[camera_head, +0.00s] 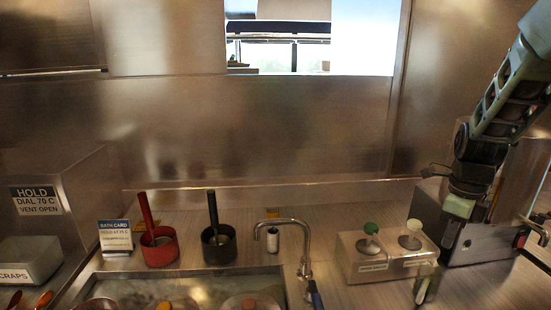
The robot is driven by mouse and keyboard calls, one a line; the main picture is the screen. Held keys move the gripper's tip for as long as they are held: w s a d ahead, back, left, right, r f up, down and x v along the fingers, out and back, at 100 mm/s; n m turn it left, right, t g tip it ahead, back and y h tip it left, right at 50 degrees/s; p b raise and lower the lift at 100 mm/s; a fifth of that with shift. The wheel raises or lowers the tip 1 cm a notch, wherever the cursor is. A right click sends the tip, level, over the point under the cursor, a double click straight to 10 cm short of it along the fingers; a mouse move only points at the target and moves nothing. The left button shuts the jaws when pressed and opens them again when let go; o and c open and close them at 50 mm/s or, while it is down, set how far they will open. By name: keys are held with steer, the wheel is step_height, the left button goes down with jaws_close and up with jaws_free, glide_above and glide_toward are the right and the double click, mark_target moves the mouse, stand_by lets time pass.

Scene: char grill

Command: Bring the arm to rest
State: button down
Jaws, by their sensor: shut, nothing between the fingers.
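My arm (505,100) comes in from the upper right and bends down. My gripper (450,236) points down at the right, with its fingers shut and nothing visible between them. In the picture it hangs in front of a steel box-shaped unit (485,243), just right of a small steel box with two round-topped knobs. I cannot tell whether it touches anything.
A tap (306,240) rises behind a sink-like basin (285,272). Red (160,252) and black (219,249) pots with handles stand behind it. A scraps bin (30,260) is left.

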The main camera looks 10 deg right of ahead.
steer(key=s+a+n+y+b, duration=0.1)
steer(key=s+a+n, duration=0.3)
steer(key=a+n, duration=0.65)
steer(key=s+a+n, duration=0.3)
steer(key=a+n, duration=0.6)
steer(key=a, duration=0.2)
steer(key=s+a+n, duration=0.8)
steer(key=s+n, duration=0.5)
steer(key=n, duration=0.4)
steer(key=shift+a+h+b, duration=0.3)
steer(key=shift+a+b, duration=0.05)
steer(key=shift+a, duration=0.05)
